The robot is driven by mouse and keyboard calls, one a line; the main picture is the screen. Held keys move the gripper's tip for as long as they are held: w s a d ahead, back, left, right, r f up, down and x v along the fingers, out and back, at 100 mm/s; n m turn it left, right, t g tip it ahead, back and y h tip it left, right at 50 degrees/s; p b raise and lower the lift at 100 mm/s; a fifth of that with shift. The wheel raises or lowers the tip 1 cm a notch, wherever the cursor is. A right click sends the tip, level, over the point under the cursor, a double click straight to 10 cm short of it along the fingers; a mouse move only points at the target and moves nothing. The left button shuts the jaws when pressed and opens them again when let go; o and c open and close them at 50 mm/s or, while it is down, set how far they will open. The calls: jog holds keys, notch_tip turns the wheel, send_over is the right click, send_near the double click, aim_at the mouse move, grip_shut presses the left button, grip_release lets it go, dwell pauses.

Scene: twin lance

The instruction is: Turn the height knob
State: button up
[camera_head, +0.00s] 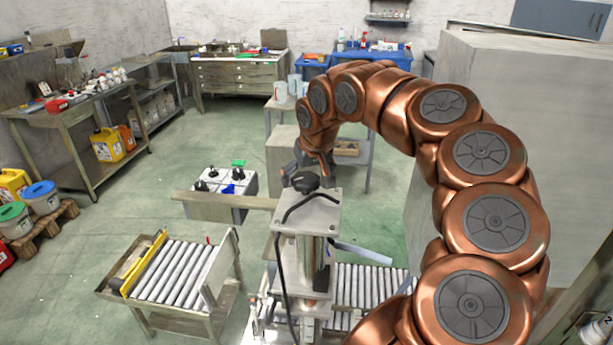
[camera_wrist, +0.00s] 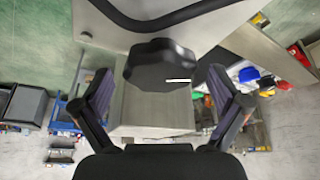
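The height knob (camera_head: 305,182) is a black lobed knob on top of the grey metal column head (camera_head: 318,215). In the wrist view the knob (camera_wrist: 158,62) shows large near the top middle, with a short white mark on its side facing the camera. My gripper (camera_head: 313,166) is just behind and above the knob in the head view. In the wrist view its two fingers stand wide apart, one left and one right of the knob, with visible gaps. No contact shows. The gripper is open and empty.
A black cable (camera_head: 283,240) loops over the column head near the knob. Roller conveyors (camera_head: 172,272) lie left of and below the column. A control box (camera_head: 222,192) with knobs and a green button stands behind. A large grey cabinet (camera_head: 520,130) is at right.

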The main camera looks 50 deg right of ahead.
jog(key=c, duration=1.1)
jog(key=shift+c, duration=0.2)
jog(key=shift+f+b, duration=0.2)
jog(key=shift+b, duration=0.5)
jog(key=shift+f+n+b, duration=0.15)
jog(key=shift+n+b, duration=0.35)
jog(key=shift+b, duration=0.5)
jog(key=n+y+b, duration=0.1)
jog(key=b, duration=0.2)
jog(key=shift+d+n+b, duration=0.1)
jog(key=shift+n+b, duration=0.3)
jog(key=shift+r+n+y+b, duration=0.3)
jog(key=shift+n+y+b, duration=0.1)
jog(key=shift+n, duration=0.5)
jog(key=n+y, duration=0.1)
jog(key=n, duration=0.1)
jog(key=shift+r+n+p, duration=0.15)
jog(key=shift+n+p, duration=0.15)
jog(key=shift+p, duration=0.05)
jog(key=n+y+p, duration=0.1)
jog(key=n, duration=0.1)
jog(key=n+p, duration=0.1)
jog(key=n, duration=0.1)
jog(key=shift+d+n+y, duration=0.15)
jog(key=shift+n+y, duration=0.25)
jog(key=shift+n+g+y+p, duration=0.3)
jog(key=shift+n+g+p, duration=0.3)
jog(key=shift+n, duration=0.4)
